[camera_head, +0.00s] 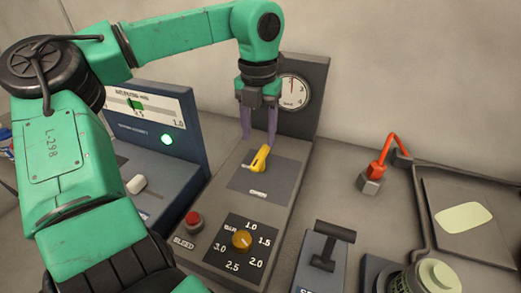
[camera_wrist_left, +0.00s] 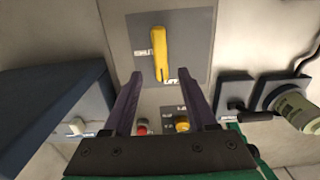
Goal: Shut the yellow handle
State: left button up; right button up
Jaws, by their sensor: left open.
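The yellow handle (camera_head: 260,159) is a short lever on a dark plate (camera_head: 240,183) of the grey console, below a round gauge. In the left wrist view the handle (camera_wrist_left: 159,54) stands nearly upright in the picture, with "SHUT" lettering to its left on the plate (camera_wrist_left: 192,40). My left gripper (camera_head: 259,137) is open, its purple fingers pointing down just above and behind the handle. In the left wrist view my left gripper (camera_wrist_left: 167,88) has its fingers spread apart with the handle beyond and between them, no contact visible. My right gripper is not in view.
A round gauge (camera_head: 294,92) stands at the back of the console. A red button (camera_head: 193,219) and an orange dial (camera_head: 242,240) sit nearer the front. A blue panel (camera_head: 180,125) is on the left.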

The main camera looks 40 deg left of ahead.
aim_at(259, 156)
pick_arm(q)
jog(key=f, duration=0.5)
jog(key=shift+w+f, duration=0.2)
jog(key=shift+s+f, duration=0.1)
jog(key=shift+f, duration=0.15)
grip_shut()
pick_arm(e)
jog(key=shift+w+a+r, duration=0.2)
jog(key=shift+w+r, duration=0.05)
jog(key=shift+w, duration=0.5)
